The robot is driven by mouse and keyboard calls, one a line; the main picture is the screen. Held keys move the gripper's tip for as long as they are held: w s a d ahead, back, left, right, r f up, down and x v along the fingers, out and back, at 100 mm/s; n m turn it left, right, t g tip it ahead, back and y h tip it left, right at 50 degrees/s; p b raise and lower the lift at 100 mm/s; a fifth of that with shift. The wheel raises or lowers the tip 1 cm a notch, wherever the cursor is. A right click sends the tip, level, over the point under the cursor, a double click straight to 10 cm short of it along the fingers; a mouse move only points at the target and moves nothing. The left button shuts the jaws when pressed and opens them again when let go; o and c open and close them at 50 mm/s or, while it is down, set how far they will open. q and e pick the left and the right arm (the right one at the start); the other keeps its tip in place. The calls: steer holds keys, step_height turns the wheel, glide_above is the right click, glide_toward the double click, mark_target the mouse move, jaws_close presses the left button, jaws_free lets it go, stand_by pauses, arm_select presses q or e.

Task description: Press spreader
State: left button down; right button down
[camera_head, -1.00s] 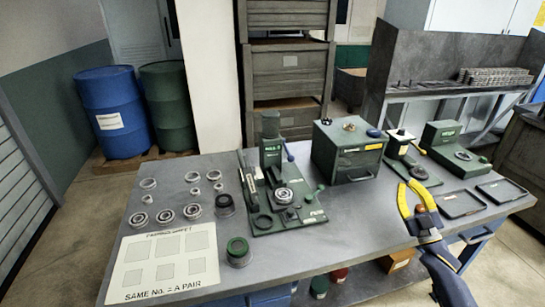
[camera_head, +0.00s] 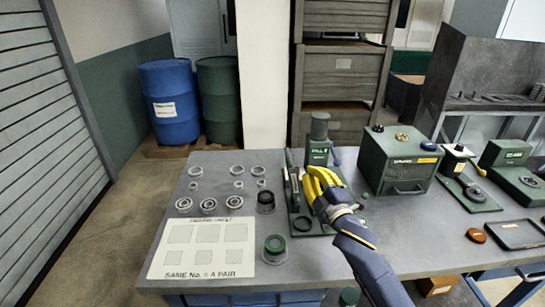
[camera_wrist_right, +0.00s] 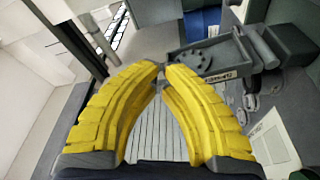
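A green press (camera_head: 318,140) with an upright column and a flat base stands on the grey table, right of the bearing rings. A small blue knob (camera_head: 336,158) shows at its right side. My right gripper (camera_head: 316,172), with yellow fingers, is in front of the column and over the base, hiding part of it. In the right wrist view its fingertips (camera_wrist_right: 161,70) come together with nothing seen between them. A grey-green labelled part of a machine (camera_wrist_right: 212,60) shows beyond the tips; contact cannot be told. My left gripper is not in view.
Several metal rings and bearings (camera_head: 209,205) lie on the left of the table, above a white pairing sheet (camera_head: 203,247). A black cup (camera_head: 266,201) and a green-topped cup (camera_head: 275,246) stand left of the press. A green box (camera_head: 398,165) stands to its right.

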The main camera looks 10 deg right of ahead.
steer(key=s+a+r+n, duration=0.1)
steer(key=s+a+n, duration=0.1)
steer(key=a, duration=0.3)
steer(key=s+a+r+n+g+y, duration=0.1)
steer(key=s+a+r+n, duration=0.1)
steer(key=a, duration=0.4)
steer(key=shift+r+n+g, duration=0.25)
steer(key=shift+n+g, duration=0.05)
steer(key=shift+n, duration=0.2)
steer(key=shift+w+a, duration=0.1)
steer(key=x, duration=1)
steer(key=shift+s+d, duration=0.2)
steer(key=shift+d, duration=1.85)
